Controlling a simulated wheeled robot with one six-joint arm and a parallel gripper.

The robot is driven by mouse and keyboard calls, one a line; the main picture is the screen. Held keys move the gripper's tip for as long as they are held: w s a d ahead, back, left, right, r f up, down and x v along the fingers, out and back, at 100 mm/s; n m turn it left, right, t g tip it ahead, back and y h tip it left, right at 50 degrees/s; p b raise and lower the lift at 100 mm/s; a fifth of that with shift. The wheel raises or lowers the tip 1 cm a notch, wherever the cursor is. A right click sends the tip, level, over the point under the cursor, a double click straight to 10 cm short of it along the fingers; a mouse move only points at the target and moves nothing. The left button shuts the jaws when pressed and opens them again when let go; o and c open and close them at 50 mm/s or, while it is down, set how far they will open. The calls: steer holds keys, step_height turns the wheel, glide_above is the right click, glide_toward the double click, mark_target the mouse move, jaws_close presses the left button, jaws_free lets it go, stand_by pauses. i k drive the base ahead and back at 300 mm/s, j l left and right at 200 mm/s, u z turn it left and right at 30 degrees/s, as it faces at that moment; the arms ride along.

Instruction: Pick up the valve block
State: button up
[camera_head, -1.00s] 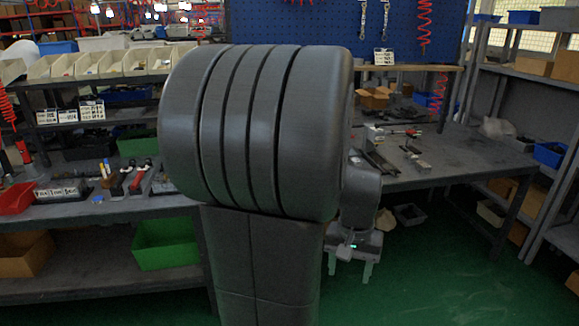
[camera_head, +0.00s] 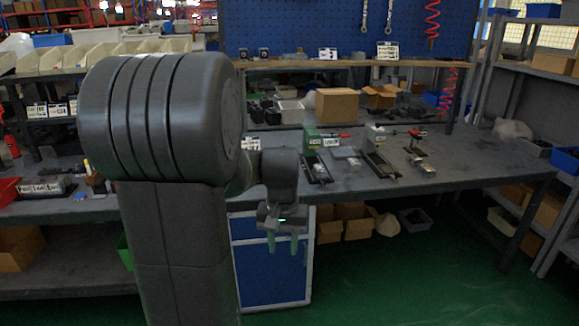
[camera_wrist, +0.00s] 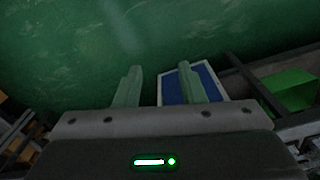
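Small metal parts lie on the grey workbench (camera_head: 440,178); I cannot tell for certain which is the valve block. A light grey block (camera_head: 345,153) sits near the middle of the bench, and a small metal block (camera_head: 420,166) lies further right. My gripper (camera_head: 283,242) hangs in front of the bench, below its top, with its fingers pointing down. In the wrist view my gripper (camera_wrist: 160,85) is open, with nothing between its fingers, above the green floor.
A green device (camera_head: 312,138) and rail-like fixtures (camera_head: 380,165) stand on the bench. A cardboard box (camera_head: 337,105) is behind them. A blue cabinet (camera_head: 268,272) is under the bench by my gripper. Shelving (camera_head: 545,85) stands at right. Green floor (camera_head: 400,285) is open in front.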

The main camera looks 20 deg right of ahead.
mark_target(320, 170)
steer(key=i+l, duration=0.2)
steer(key=l, duration=0.15)
steer(key=i+l+u, duration=0.15)
steer(key=l, duration=0.2)
steer(key=i+l, duration=0.25)
steer(key=i+l+u, duration=0.1)
steer(key=l, duration=0.35)
steer(key=i+l+u, duration=0.1)
steer(key=l, duration=0.25)
steer(key=i+l, duration=0.3)
steer(key=i+l+u, duration=0.1)
steer(key=l, duration=0.4)
steer(key=i+l, duration=0.15)
steer(key=l, duration=0.25)
steer(key=i+u, duration=0.05)
